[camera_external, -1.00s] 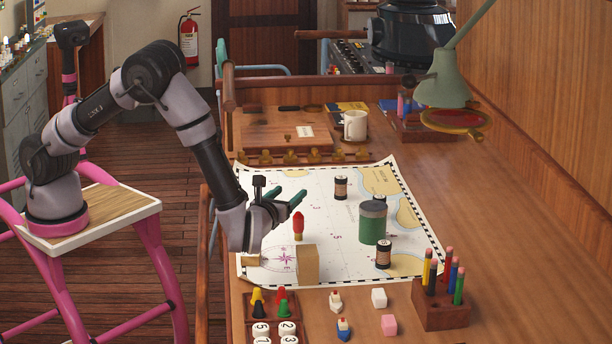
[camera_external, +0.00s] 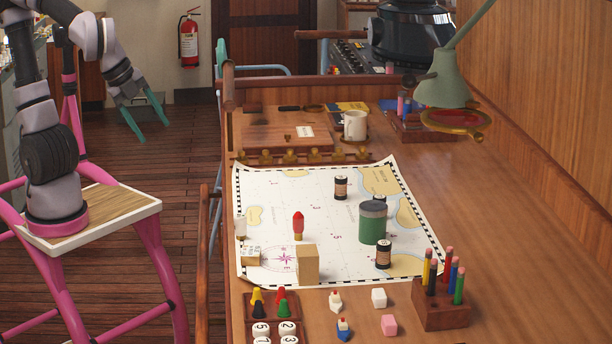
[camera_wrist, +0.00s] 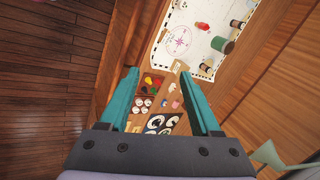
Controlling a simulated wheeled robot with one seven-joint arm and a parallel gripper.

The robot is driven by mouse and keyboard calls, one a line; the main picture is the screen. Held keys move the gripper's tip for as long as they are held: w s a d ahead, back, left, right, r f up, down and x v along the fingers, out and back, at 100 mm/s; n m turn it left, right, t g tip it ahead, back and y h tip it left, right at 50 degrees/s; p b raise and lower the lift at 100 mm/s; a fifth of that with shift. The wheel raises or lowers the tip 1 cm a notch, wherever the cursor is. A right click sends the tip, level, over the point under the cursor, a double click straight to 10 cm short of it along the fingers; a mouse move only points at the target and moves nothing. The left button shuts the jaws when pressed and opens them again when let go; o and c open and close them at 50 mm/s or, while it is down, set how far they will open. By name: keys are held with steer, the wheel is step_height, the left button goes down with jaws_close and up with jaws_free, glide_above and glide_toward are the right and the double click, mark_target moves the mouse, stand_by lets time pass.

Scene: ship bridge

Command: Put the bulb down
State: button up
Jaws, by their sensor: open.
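The red bulb (camera_external: 298,224) stands upright on the chart (camera_external: 325,210), left of its middle, behind a tan wooden block (camera_external: 307,264). In the wrist view the bulb is a small red shape (camera_wrist: 202,26) on the chart near the top. My gripper (camera_external: 153,131) has teal fingers, is open and empty, and hangs above the floor left of the table, well away from the bulb. Its spread fingers also show in the wrist view (camera_wrist: 159,75) with nothing held between them.
A green can (camera_external: 373,223) and two small dark jars (camera_external: 341,188) (camera_external: 384,254) stand on the chart. A pencil block (camera_external: 440,303), a tray of coloured pegs (camera_external: 270,310) and small blocks are in front. A green lamp (camera_external: 444,80) overhangs at the right.

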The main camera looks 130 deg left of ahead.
steer(key=s+d+r+t+h, duration=0.2)
steer(key=s+d+r+t, duration=0.1)
steer(key=d, duration=0.4)
steer(key=shift+s+n+t+h, duration=0.3)
steer(key=shift+s+n+t, duration=0.15)
steer(key=shift+s, duration=0.3)
